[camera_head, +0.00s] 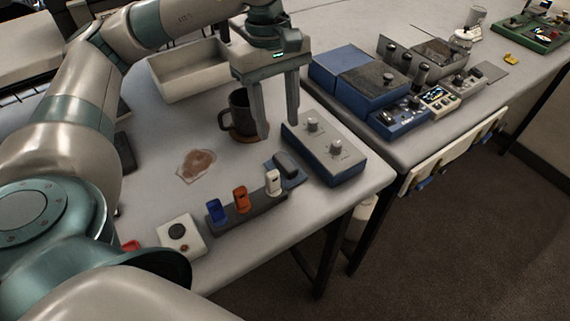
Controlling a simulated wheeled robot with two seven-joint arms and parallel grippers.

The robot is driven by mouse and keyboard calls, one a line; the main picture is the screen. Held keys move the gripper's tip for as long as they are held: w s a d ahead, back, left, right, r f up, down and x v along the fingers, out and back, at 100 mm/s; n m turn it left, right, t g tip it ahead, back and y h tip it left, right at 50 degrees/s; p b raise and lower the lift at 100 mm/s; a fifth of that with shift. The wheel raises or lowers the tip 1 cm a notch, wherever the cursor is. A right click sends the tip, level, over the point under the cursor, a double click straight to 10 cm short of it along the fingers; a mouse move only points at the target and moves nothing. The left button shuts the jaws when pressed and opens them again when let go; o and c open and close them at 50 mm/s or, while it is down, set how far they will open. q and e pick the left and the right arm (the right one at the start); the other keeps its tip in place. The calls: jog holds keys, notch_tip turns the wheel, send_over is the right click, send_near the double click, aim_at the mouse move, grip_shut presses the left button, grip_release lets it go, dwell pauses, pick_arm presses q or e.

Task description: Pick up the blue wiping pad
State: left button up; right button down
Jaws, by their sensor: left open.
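The blue wiping pad (296,181), a blue slab with a dark rounded grip on top, appears to lie near the table's front edge, between the rack of coloured pieces and a blue knob box. My left gripper (279,130) points down above the table, its two fingers apart with nothing between them. In the picture it is above the pad, and apart from it. A brown stain (197,164) is on the table to the left. My right gripper is out of view.
A dark mug (239,116) stands just behind the left gripper's fingers. The blue knob box (325,152) is right of the pad. The dark rack (246,210) holds blue, orange and white pieces. A pale open bin (188,84) stands behind. Table around the stain is clear.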

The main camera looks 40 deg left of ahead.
pick_arm(q)
send_over(285, 161)
jog(key=a, duration=0.1)
jog(key=f, duration=0.4)
jog(key=shift+s+f+p, duration=0.2)
jog(key=shift+f+p, duration=0.15)
jog(key=shift+f, duration=0.05)
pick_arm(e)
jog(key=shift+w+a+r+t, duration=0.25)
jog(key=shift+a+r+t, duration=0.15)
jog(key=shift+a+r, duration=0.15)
pick_arm(q)
jog(key=shift+f, duration=0.1)
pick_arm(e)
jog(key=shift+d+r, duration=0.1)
